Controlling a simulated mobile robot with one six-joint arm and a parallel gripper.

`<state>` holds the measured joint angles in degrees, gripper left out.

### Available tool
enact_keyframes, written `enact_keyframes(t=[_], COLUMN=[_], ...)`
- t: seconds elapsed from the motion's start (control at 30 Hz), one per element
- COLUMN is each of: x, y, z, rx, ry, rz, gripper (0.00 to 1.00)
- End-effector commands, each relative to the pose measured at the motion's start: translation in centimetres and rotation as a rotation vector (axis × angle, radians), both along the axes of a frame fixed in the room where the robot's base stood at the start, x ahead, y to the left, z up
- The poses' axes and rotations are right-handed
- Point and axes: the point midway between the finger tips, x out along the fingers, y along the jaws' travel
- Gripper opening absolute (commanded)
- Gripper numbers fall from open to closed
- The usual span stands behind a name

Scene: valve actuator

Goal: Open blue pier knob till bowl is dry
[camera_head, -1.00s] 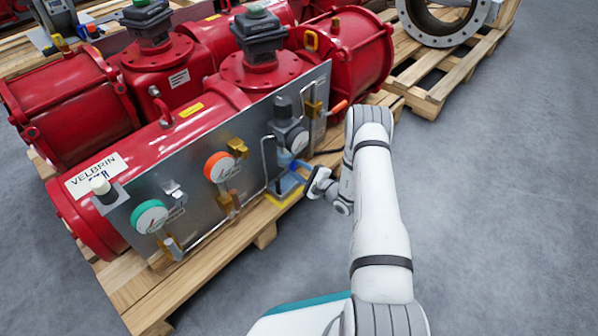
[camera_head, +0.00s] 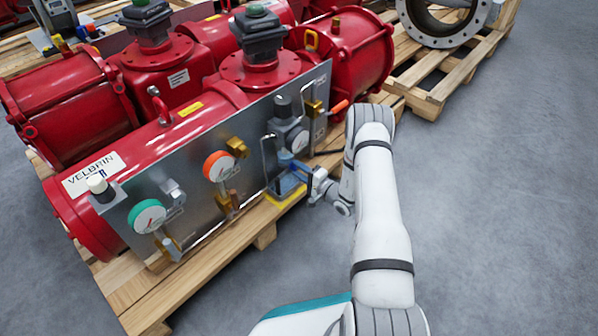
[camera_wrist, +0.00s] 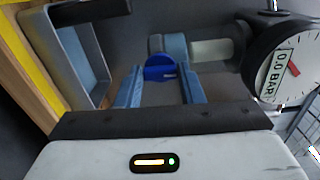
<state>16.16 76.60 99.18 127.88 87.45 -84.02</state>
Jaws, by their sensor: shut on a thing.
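The blue knob (camera_wrist: 160,72) sits between the two blue fingers of my gripper (camera_wrist: 160,79) in the wrist view. The fingers are shut on its sides. Behind it is a pale blue-grey part with a whitish cylinder (camera_wrist: 210,48); I cannot tell whether this is the bowl or whether liquid is inside. In the head view my gripper (camera_head: 307,178) is at the right part of the steel panel, below the grey regulator and its gauge (camera_head: 298,140). The knob is hidden there.
A grey-blue open tray (camera_wrist: 68,58) with a yellow base (camera_head: 287,197) stands beside my gripper. A round gauge (camera_wrist: 283,70) marked 0.0 BAR is close on the right. Red actuators (camera_head: 340,50) and the wooden pallet (camera_head: 190,285) surround the panel.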

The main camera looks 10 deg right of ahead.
Motion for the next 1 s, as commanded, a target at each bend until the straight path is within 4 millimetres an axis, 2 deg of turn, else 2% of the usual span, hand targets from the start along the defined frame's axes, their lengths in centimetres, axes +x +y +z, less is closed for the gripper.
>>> enact_keyframes(t=[0.37, 0.4, 0.63, 0.87, 1.0], x=[-0.3, -0.29, -0.16, -0.11, -0.83], y=[0.46, 0.47, 0.27, 0.13, -0.51], z=[-0.22, -0.22, -0.13, -0.06, 0.05], rx=[-0.003, -0.002, -0.002, -0.003, -0.003], ry=[0.004, 0.004, 0.002, 0.0, 0.002], rz=[0.012, 0.012, 0.007, 0.004, 0.0], gripper=[0.12, 0.36, 0.55, 0.56, 0.56])
